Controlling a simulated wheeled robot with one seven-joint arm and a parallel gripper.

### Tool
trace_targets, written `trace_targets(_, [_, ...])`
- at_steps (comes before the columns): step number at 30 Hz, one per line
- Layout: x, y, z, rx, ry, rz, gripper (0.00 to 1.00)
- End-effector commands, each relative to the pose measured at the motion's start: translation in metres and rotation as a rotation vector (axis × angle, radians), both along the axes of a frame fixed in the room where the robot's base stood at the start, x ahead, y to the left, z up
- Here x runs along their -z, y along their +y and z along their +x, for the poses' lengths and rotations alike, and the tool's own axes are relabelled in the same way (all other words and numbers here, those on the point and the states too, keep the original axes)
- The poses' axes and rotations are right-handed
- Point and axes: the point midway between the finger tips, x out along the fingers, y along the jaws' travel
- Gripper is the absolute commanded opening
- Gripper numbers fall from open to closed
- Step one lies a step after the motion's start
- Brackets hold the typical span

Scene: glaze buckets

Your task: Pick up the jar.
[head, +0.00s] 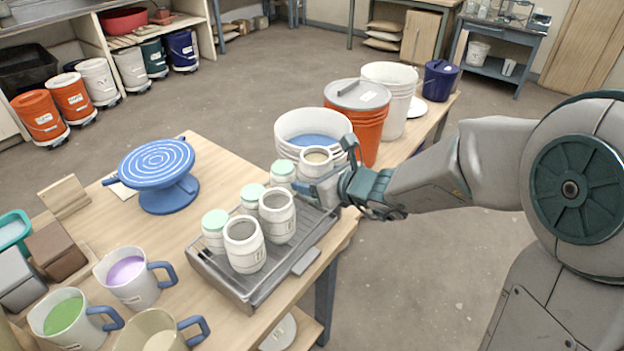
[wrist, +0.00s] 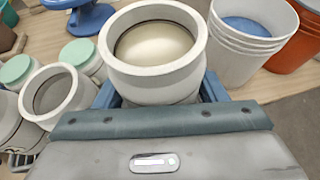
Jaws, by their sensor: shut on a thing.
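The jar (wrist: 153,85) is white with a round open mouth and a cream-coloured inside. It fills the upper middle of the wrist view, between the blue fingers of my gripper (wrist: 160,97). In the head view the same jar (head: 316,160) stands at the far end of the grey rack, and my gripper (head: 333,184) reaches it from the right. My gripper is shut on this jar. The jar looks upright. Its lower part is hidden, so I cannot tell whether it touches the rack.
The grey rack (head: 262,298) holds several other white jars close by, some with mint lids (head: 215,220). A white bucket stack (head: 306,122) stands just behind the held jar. A blue turntable (head: 160,165) and mugs (head: 135,277) are to the left. Open floor lies right.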

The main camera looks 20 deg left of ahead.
Motion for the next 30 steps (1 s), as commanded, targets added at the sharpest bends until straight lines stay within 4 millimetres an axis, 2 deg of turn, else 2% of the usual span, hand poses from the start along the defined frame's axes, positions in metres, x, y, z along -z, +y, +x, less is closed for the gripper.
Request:
trace_targets(18, [-0.037,-0.052,-0.026,0.001,-0.003,0.002,0.19])
trace_targets(30, [-0.053,-0.076,-0.039,0.001,-0.003,0.002,0.19])
